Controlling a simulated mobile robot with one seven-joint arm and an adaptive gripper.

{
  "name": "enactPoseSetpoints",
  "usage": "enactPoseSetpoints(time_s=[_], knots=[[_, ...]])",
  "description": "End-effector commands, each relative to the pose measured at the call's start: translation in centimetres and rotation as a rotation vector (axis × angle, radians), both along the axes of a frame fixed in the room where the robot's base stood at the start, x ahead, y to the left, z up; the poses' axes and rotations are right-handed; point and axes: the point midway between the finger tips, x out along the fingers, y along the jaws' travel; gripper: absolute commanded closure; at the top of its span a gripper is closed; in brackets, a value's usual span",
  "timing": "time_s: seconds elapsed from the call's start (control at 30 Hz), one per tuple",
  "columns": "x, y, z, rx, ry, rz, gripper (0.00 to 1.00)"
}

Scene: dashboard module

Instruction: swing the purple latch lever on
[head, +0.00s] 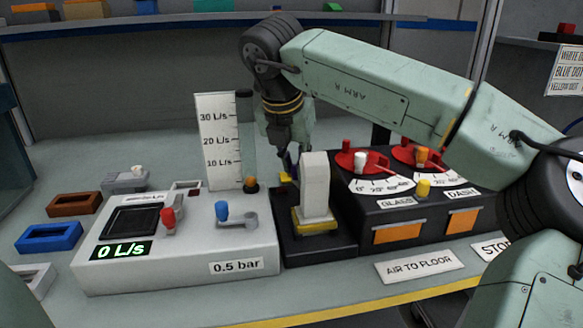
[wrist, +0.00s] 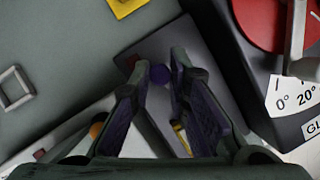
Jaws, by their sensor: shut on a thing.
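The purple latch lever shows in the wrist view as a round purple knob (wrist: 160,74) above a dark grey base (wrist: 135,57). My gripper (wrist: 161,69) has its two fingers on either side of this knob and is shut on it. In the head view my gripper (head: 289,163) points down behind and to the left of a white upright block (head: 316,185). That block stands on a yellow foot on the black base (head: 318,250). In the head view the lever is mostly hidden by the fingers and the block, so its angle cannot be told.
Left of the black base is a grey panel (head: 180,265) with red and blue knobs and a display reading 0 L/s. A flow scale (head: 217,140) stands behind it. Right is a black box with red dials (head: 365,160). Loose blue (head: 50,238) and brown frames lie far left.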

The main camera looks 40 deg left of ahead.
Motion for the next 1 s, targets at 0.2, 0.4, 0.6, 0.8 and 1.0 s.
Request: enactPoseSetpoints(time_s=[0.2,0.4,0.6,0.8,1.0], knots=[[0.41,-0.11,0.18,0.003,-0.002,-0.086,1.0],[0.51,-0.16,0.17,0.003,-0.002,-0.117,1.0],[0.53,-0.17,0.17,0.003,-0.003,-0.122,1.0],[0.53,-0.17,0.17,0.003,-0.003,-0.12,1.0],[0.5,-0.19,0.11,0.002,-0.002,-0.12,0.71]])
